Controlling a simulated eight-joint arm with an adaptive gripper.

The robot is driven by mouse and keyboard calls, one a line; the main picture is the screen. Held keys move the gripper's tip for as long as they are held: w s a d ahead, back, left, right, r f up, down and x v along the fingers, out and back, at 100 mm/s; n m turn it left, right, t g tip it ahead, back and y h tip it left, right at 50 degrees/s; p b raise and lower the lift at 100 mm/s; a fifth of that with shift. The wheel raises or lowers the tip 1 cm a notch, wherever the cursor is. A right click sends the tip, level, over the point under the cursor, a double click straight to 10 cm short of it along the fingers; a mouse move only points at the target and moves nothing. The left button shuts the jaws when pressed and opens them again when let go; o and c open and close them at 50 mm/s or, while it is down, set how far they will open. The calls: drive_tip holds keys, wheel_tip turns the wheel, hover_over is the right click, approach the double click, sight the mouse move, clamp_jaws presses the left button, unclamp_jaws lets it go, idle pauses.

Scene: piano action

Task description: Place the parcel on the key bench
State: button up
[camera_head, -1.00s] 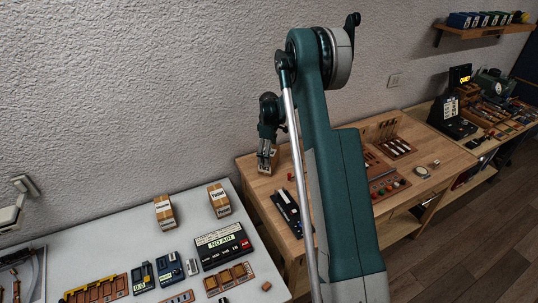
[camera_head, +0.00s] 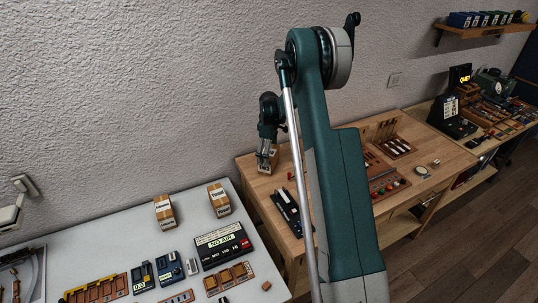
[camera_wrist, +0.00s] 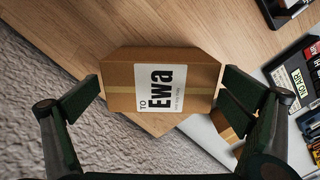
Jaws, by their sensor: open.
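A brown cardboard parcel (camera_wrist: 157,80) with a white label reading "TO Ewa" sits on the wooden bench (camera_wrist: 200,28), near its corner. In the head view the parcel (camera_head: 265,167) shows small and partly covered at the wooden bench's (camera_head: 345,225) left end by the wall. My gripper (camera_wrist: 163,98) is open, with one finger on each side of the parcel. The fingers are close to its ends; I cannot tell whether they touch it. In the head view my gripper (camera_head: 267,151) points down over the parcel.
Two more labelled parcels, one (camera_head: 164,212) left and one (camera_head: 219,200) right, stand on the white bench (camera_head: 110,240). That bench also holds a "NO AIR" unit (camera_head: 222,246) and trays. A dark strip-shaped item (camera_head: 287,212) and tool trays (camera_head: 388,186) lie on the wooden bench.

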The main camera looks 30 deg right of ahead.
wheel_tip(320, 180, up, 12)
drive_tip(key=shift+b, duration=0.3)
idle(0.3)
idle(0.4)
drive_tip(key=shift+r, duration=0.1)
drive_tip(key=s+a+r+m+t, duration=0.2)
drive_tip(key=s+a+r, duration=0.6)
drive_tip(key=s+r, duration=0.3)
drive_tip(key=s+a+r+m+t, duration=0.1)
drive_tip(key=s+a+r+m, duration=0.1)
drive_tip(key=s+a+r, duration=0.8)
drive_tip(key=s+a+f+m+t, duration=0.1)
drive_tip(key=s+a, duration=0.1)
drive_tip(key=s, duration=0.8)
drive_tip(key=s+a+m+t, duration=0.1)
drive_tip(key=s+a+m, duration=0.1)
drive_tip(key=s, duration=0.7)
drive_tip(key=s+a+f+m+t, duration=0.1)
drive_tip(key=s+a, duration=0.3)
drive_tip(key=s, duration=0.6)
drive_tip(key=shift+s+f+m+t, duration=0.35)
drive_tip(key=shift+m+t, duration=0.15)
drive_tip(key=shift+t, duration=0.1)
